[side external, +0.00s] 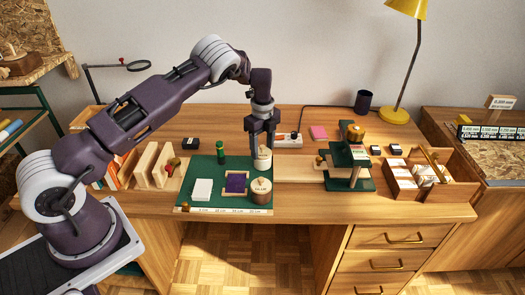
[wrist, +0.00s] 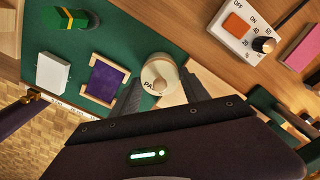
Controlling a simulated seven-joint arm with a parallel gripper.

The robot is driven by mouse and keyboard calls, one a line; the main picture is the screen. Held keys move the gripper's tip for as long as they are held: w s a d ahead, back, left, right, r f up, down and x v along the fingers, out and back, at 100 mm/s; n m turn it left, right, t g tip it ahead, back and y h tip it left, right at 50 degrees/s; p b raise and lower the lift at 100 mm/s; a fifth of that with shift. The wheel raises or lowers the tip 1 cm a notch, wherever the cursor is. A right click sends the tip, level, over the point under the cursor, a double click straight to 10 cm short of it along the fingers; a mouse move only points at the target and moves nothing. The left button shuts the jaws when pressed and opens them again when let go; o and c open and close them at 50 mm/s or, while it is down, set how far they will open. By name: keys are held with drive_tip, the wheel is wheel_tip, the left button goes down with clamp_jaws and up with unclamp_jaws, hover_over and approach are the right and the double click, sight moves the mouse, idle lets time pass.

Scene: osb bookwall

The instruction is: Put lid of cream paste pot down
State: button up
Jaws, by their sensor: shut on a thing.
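The cream paste pot (side external: 263,161) stands at the back right of the green mat, directly under my gripper (side external: 263,143). In the wrist view its round cream lid (wrist: 157,71) shows from above, with part of the dark lettering "PAS" readable. My gripper's fingers (wrist: 162,92) are closed at the lid's near side, and they are shut on the lid, around its knob as far as I can tell. The gripper points straight down. The fingers hide part of the lid, and I cannot tell whether a gap separates it from the pot.
A second lidded pot (side external: 261,192) stands at the mat's front right. A purple book in a wooden tray (side external: 236,184), a white block (side external: 203,189) and a green bottle (side external: 221,155) share the green mat (side external: 213,172). A dial box (side external: 289,140) is behind; a green stand (side external: 349,170) is right.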

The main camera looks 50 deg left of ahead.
wheel_tip(320, 180, up, 9)
drive_tip(key=shift+f, duration=0.1)
drive_tip(key=s+a+n, duration=0.2)
drive_tip(key=s+a, duration=0.1)
drive_tip(key=a, duration=0.2)
drive_tip(key=n, duration=0.7)
hover_over(200, 164)
wheel_tip(200, 164, down, 4)
drive_tip(key=r, duration=0.1)
wheel_tip(200, 164, down, 10)
drive_tip(key=shift+d+f, duration=0.1)
drive_tip(key=shift+f, duration=0.25)
drive_tip(key=o, duration=1.3)
drive_tip(key=shift+f, duration=0.1)
